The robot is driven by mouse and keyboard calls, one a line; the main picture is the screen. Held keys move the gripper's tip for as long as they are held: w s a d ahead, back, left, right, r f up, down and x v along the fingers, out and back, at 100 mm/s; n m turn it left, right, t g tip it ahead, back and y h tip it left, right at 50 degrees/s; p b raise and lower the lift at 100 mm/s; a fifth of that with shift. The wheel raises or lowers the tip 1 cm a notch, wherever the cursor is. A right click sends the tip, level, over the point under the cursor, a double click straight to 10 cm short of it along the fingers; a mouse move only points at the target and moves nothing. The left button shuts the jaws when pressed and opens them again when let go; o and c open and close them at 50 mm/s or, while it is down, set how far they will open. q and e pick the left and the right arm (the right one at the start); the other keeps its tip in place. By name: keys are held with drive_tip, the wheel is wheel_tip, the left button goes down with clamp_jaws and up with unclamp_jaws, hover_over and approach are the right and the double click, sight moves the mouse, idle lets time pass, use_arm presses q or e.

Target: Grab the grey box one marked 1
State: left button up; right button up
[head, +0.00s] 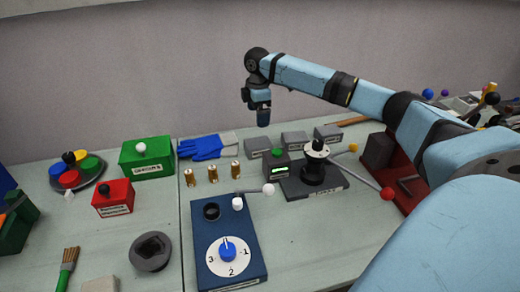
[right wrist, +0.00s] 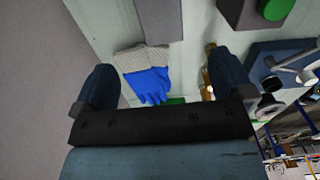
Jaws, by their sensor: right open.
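Three small grey boxes stand in a row at the back of the table in the head view: a left one (head: 258,147), a middle one (head: 294,139) and a right one (head: 327,133). Their markings are too small to read, so I cannot tell which is marked 1. My right gripper (head: 263,118) points down above the table, over the left grey box and apart from it. In the right wrist view my right gripper (right wrist: 162,68) is open and empty, and a grey box (right wrist: 158,18) is cut off by the top edge. My left gripper is not in view.
Blue gloves (head: 205,147) lie left of the grey boxes. A device with a green button (head: 277,167) and a black stand (head: 315,170) are in front. Several brass cylinders (head: 212,174) stand nearby. A blue dial panel (head: 229,265) is nearer. The wall is behind.

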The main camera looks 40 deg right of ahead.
sight(258, 142)
wheel_tip(258, 142, down, 9)
drive_tip(key=shift+s+a+r+b, duration=0.1)
drive_tip(key=shift+b, duration=0.25)
wheel_tip(258, 142, down, 5)
drive_tip(key=c, duration=1.1)
drive_tip(key=shift+r, duration=0.1)
